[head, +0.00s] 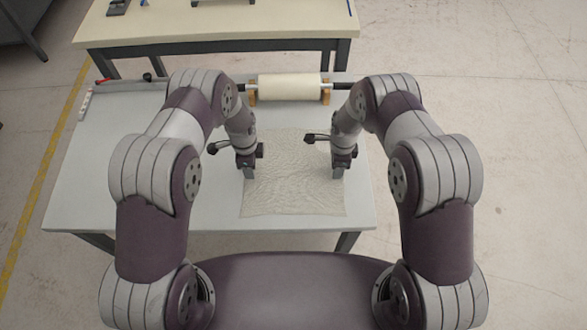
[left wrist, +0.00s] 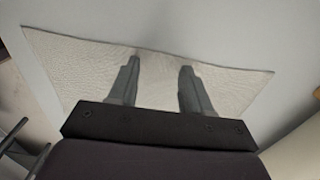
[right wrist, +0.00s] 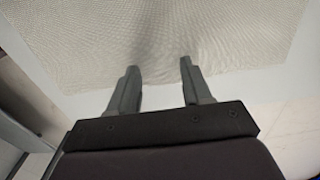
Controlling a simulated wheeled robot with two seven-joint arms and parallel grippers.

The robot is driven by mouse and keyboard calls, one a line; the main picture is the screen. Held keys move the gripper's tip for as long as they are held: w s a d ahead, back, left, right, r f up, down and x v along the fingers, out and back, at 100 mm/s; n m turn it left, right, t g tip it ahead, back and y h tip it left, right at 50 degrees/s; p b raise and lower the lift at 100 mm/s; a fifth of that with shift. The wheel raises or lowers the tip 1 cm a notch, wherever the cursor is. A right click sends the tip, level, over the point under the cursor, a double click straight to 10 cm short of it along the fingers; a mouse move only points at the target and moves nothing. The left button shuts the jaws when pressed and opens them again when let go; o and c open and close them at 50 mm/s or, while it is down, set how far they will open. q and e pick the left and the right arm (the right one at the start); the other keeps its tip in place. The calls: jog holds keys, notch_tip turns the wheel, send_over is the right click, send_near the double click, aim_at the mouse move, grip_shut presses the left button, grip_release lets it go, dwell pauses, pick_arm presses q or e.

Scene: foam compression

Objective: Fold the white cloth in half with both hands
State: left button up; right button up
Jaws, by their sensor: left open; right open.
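The white cloth (head: 292,187) lies spread flat on the grey table, with slight wrinkles. It also shows in the left wrist view (left wrist: 85,70) and the right wrist view (right wrist: 150,30). My left gripper (head: 250,176) points down at the cloth's left edge; in its wrist view the fingers (left wrist: 158,68) are apart with nothing between them but cloth below. My right gripper (head: 337,175) points down at the cloth's right edge; its fingers (right wrist: 158,68) are apart over the cloth's border. Whether the fingertips touch the cloth cannot be told.
A cream roll (head: 289,87) on a holder stands at the table's back, behind the cloth. A red-tipped rod (head: 104,81) and a white strip (head: 86,104) lie at the back left. The grey table (head: 90,190) is clear on the left. A second table (head: 215,30) stands behind.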

pick_arm(q)
jog(key=shift+w, duration=0.1)
pick_arm(e)
jog(key=shift+w+f, duration=0.1)
pick_arm(q)
jog(key=shift+f+b, duration=0.3)
jog(key=shift+f, duration=0.1)
pick_arm(e)
jog(key=shift+f, duration=0.35)
pick_arm(q)
jog(key=shift+r, duration=0.25)
jog(key=shift+c, duration=1.2)
pick_arm(e)
jog(key=shift+r, duration=0.25)
jog(key=shift+c, duration=1.2)
pick_arm(q)
grip_shut()
pick_arm(e)
grip_shut()
